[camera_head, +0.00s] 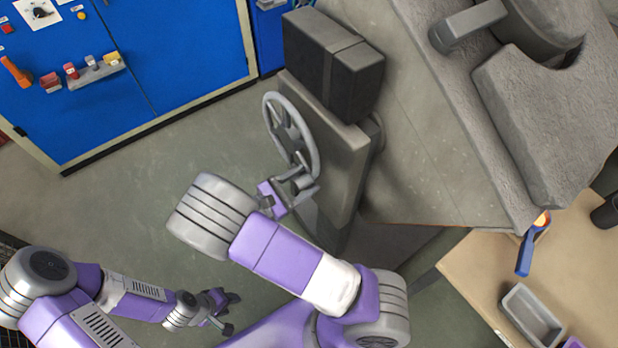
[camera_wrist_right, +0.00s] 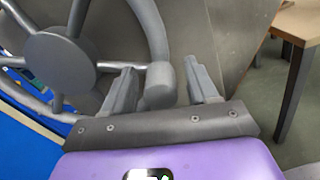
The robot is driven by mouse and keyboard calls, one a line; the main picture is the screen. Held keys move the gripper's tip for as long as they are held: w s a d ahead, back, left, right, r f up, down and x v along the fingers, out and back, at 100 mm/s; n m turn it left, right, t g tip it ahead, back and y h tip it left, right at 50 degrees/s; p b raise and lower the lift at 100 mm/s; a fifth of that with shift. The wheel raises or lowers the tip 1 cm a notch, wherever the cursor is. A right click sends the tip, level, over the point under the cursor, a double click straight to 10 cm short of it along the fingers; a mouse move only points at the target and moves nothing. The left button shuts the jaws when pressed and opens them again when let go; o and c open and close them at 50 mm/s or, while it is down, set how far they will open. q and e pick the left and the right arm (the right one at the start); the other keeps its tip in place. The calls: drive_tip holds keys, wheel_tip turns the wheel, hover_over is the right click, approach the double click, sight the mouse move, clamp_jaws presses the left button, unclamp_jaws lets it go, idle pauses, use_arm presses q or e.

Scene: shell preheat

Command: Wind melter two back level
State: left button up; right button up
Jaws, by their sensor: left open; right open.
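A grey spoked handwheel (camera_head: 276,122) is mounted on the side of a large grey machine (camera_head: 420,130), which I take to be the melter. No number on it can be read. The machine's body looks slanted in the head view, but I cannot tell its true tilt. My right gripper (camera_head: 296,186) is at the wheel's lower rim. In the right wrist view the wheel (camera_wrist_right: 62,60) fills the upper left, and its rounded crank handle (camera_wrist_right: 160,84) lies between the open fingers of my right gripper (camera_wrist_right: 165,90). My left gripper (camera_head: 225,312) is open and empty, low over the floor.
A blue cabinet (camera_head: 180,60) with knobs and a small shelf of items stands at upper left. A wooden table (camera_head: 480,265) at lower right holds a grey tray (camera_head: 531,316) and a blue-handled tool (camera_head: 527,252). The floor between cabinet and machine is clear.

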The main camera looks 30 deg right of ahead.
drive_tip(key=shift+w+d, duration=0.1)
drive_tip(key=shift+d, duration=1.1)
clamp_jaws()
